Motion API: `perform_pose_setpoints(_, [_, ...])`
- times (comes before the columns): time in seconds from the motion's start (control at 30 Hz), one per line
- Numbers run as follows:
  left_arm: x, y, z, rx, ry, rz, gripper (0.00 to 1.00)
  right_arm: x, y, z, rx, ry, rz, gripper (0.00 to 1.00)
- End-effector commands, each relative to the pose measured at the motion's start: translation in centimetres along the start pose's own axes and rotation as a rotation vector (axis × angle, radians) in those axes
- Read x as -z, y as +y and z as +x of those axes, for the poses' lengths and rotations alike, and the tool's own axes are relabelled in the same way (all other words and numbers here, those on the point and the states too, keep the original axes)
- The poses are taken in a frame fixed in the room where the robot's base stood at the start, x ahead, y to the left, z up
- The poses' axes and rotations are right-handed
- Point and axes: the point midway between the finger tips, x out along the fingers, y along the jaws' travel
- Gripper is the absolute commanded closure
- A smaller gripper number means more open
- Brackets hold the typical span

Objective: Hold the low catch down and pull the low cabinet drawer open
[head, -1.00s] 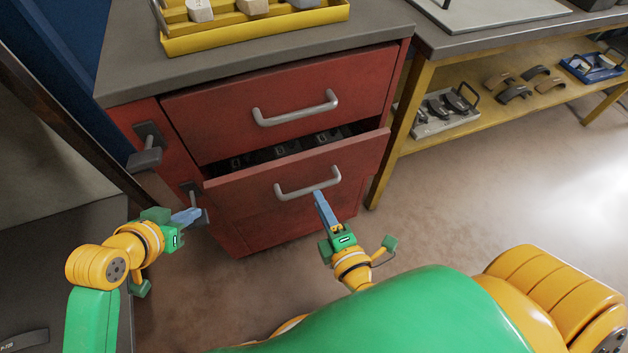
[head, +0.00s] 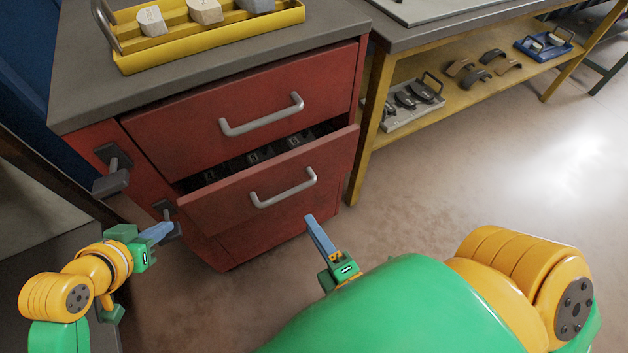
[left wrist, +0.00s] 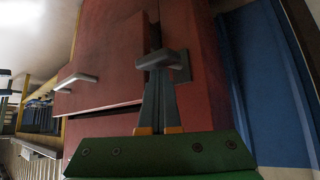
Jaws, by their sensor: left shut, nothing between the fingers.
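The low red drawer (head: 240,200) of the cabinet stands partly open, with dark items inside. Its grey bar handle (head: 283,190) is free. The low catch (head: 163,209), dark grey, is on the cabinet's left front strip. My left gripper (head: 166,229) is shut and empty, its tips at this catch and partly covering it. In the left wrist view the catch (left wrist: 165,60) lies right at the shut fingertips; whether they touch cannot be told. My right gripper (head: 309,220) is below the handle and apart from it; its fingers overlap in view, so their opening is unclear.
The upper drawer (head: 190,135) is closed, with an upper catch (head: 112,172) at its left. A yellow tray (head: 200,45) with blocks stands on the cabinet top. A yellow-framed bench (head: 470,95) with parts on its shelf is at right. The floor in front is open.

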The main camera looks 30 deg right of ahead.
Motion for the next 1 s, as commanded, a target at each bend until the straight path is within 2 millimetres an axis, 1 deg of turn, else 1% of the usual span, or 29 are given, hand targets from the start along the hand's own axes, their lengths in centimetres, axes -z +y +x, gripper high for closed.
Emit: perform_pose_setpoints(1.0, [5.0, 0.0, -5.2, -0.001, 0.003, 0.001, 1.0, 0.0, 0.0, 0.0, 0.0, 0.0, 0.0, 0.71])
